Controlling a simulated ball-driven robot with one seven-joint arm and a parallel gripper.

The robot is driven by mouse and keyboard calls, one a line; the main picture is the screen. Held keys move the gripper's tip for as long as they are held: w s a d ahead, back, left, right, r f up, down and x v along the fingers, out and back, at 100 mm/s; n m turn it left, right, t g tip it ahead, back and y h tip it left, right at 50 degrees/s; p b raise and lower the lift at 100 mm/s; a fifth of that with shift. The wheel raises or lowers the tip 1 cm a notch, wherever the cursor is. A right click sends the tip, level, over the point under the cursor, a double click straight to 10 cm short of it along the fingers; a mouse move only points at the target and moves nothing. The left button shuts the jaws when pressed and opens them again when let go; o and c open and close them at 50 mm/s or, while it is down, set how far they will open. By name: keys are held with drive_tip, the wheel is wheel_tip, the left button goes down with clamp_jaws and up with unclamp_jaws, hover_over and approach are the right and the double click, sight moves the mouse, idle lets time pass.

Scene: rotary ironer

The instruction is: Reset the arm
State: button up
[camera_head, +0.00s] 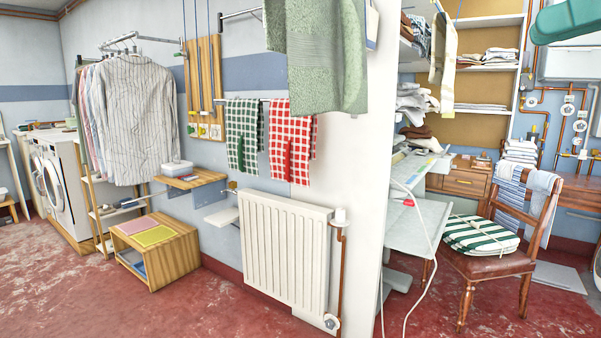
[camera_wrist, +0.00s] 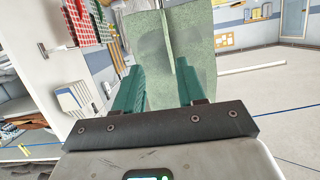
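My gripper (camera_wrist: 157,72) shows in the wrist view with its two teal fingers spread apart, and nothing is seen pinched between them. A pale green towel (camera_wrist: 160,35) hangs beyond the fingertips and fills the gap between them in that view. I cannot tell how far it is from the fingers. The pale green towel also shows in the head view (camera_head: 326,60), hanging at the top middle with its upper edge out of frame. A teal rounded shape enters the head view at the top right; I cannot tell which part it is.
A white radiator (camera_head: 285,248) stands by the wall below green and red checked towels (camera_head: 291,140). A chair (camera_head: 490,262) stands at right. Red floor is open in front.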

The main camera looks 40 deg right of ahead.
drive_tip(key=w+d+f+m, duration=0.2)
drive_tip(key=w+f, duration=0.6)
drive_tip(key=f, duration=0.3)
drive_tip(key=w+d+f+m, duration=0.2)
drive_tip(key=w+f+m, duration=0.1)
drive_tip(key=w+f, duration=0.55)
drive_tip(key=w+a+f+m+g, duration=0.15)
drive_tip(key=a+f, duration=0.25)
drive_tip(key=f, duration=0.9)
drive_tip(key=w+a+f+m+g, duration=0.15)
drive_tip(key=a+f, duration=0.35)
drive_tip(key=f, duration=0.9)
drive_tip(key=s+a+f+n+g+h, duration=0.15)
drive_tip(key=s+a+f, duration=0.3)
drive_tip(key=f, duration=0.45)
drive_tip(key=s+a+f+g+h, duration=0.1)
drive_tip(key=s+a+f+g, duration=0.3)
drive_tip(key=f, duration=0.5)
drive_tip(key=s+a+f+n+g+h, duration=0.1)
drive_tip(key=s+a+f+g, duration=0.1)
drive_tip(key=s+f, duration=0.5)
drive_tip(key=s+a+f+n+g+h, duration=0.2)
drive_tip(key=s+f, duration=0.1)
drive_tip(key=s, duration=0.8)
wheel_tip(320, 180, up, 16)
drive_tip(key=p, duration=1.6)
drive_tip(key=shift+w+f, duration=0.15)
drive_tip(key=shift+w, duration=0.15)
